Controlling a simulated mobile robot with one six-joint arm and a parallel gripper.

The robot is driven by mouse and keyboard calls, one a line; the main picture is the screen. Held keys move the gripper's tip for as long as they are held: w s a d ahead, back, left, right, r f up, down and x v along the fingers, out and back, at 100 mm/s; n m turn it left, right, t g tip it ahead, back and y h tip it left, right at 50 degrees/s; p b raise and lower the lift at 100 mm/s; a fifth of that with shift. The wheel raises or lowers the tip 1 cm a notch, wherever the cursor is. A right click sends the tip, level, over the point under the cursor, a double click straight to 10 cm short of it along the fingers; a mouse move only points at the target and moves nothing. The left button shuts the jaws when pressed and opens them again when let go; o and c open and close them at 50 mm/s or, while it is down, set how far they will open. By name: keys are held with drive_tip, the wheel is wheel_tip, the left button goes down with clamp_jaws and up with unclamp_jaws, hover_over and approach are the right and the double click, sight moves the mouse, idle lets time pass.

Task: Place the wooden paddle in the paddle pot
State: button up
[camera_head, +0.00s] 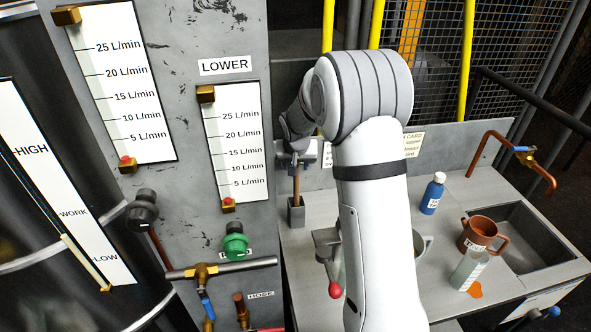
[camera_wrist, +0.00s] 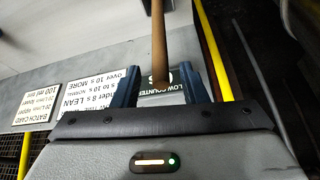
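The wooden paddle (camera_head: 296,184) stands upright in the head view, its lower end in the grey square paddle pot (camera_head: 296,214) on the counter. My gripper (camera_head: 298,155) is at the paddle's upper end, above the pot. In the wrist view the paddle (camera_wrist: 158,40) runs from the top edge down between my two blue fingers (camera_wrist: 158,82). The fingers are spread, with gaps on both sides of the paddle, so they do not appear to grip it. The part of the paddle inside the pot is hidden.
A green knob (camera_head: 235,243) and pipes lie left of the pot. My arm hides part of the counter.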

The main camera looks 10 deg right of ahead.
drive_tip(key=d+b+v, duration=0.1)
drive_tip(key=v, duration=0.8)
drive_tip(key=s+r, duration=0.2)
drive_tip(key=s, duration=0.5)
drive_tip(key=s+r, duration=0.3)
drive_tip(key=s, duration=0.4)
drive_tip(key=s+f+n+g+y, duration=0.1)
drive_tip(key=s+n, duration=0.1)
drive_tip(key=s, duration=1.8)
drive_tip(key=shift+f+g, duration=0.3)
drive_tip(key=shift+f, duration=0.1)
drive_tip(key=shift+w, duration=0.1)
